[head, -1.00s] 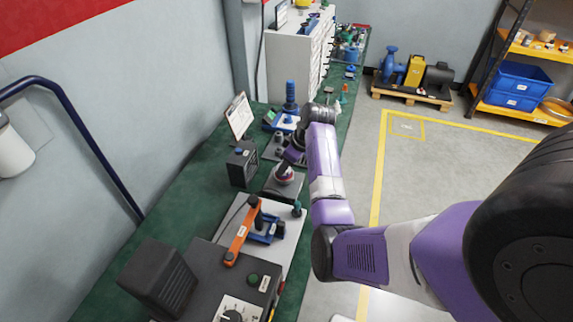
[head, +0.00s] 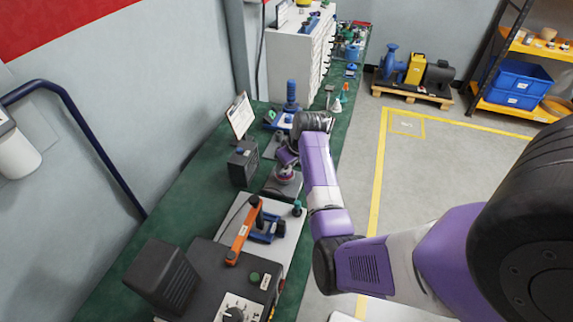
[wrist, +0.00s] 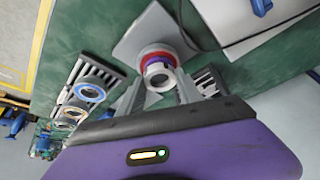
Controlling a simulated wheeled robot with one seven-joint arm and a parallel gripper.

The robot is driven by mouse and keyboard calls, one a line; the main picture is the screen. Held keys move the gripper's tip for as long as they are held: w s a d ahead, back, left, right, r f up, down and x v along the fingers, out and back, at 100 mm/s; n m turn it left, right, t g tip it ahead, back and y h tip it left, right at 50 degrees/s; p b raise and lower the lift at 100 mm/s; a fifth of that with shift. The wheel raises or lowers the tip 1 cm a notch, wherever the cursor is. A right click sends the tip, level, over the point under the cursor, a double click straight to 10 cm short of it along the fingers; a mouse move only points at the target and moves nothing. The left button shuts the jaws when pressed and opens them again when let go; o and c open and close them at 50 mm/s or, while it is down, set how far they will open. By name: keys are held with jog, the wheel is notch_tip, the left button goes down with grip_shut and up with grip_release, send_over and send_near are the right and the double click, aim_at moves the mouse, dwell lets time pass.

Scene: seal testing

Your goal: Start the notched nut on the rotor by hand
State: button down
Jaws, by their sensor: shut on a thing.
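In the wrist view my gripper (wrist: 161,88) is shut on a grey ring, the notched nut (wrist: 161,72). The nut's open bore faces the camera. Just beyond it is the rotor (wrist: 155,54), a round part with white, red and purple bands, on a grey square plate (wrist: 132,32). The nut overlaps the rotor in this view; I cannot tell whether they touch or whether any thread is engaged. In the head view the rotor (head: 285,177) stands on its plate on the green bench, with my gripper (head: 286,164) right above it, partly hidden by my arm.
A rack with several rings (wrist: 88,91) lies to the left in the wrist view. On the bench are a dark box (head: 243,164), a clipboard (head: 240,116), a blue upright tool (head: 291,95) and an orange-handled device (head: 243,235).

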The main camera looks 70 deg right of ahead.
jog(key=shift+s+a+f, duration=0.1)
jog(key=shift+f, duration=0.1)
jog(key=shift+a+m, duration=0.1)
jog(key=shift+m, duration=0.7)
jog(key=c, duration=1.1)
grip_release()
jog(key=shift+g+h, duration=0.3)
jog(key=shift+c, duration=0.2)
jog(key=o, duration=0.4)
jog(key=shift+r, duration=0.1)
jog(key=shift+r, duration=0.1)
jog(key=shift+r, duration=4.5)
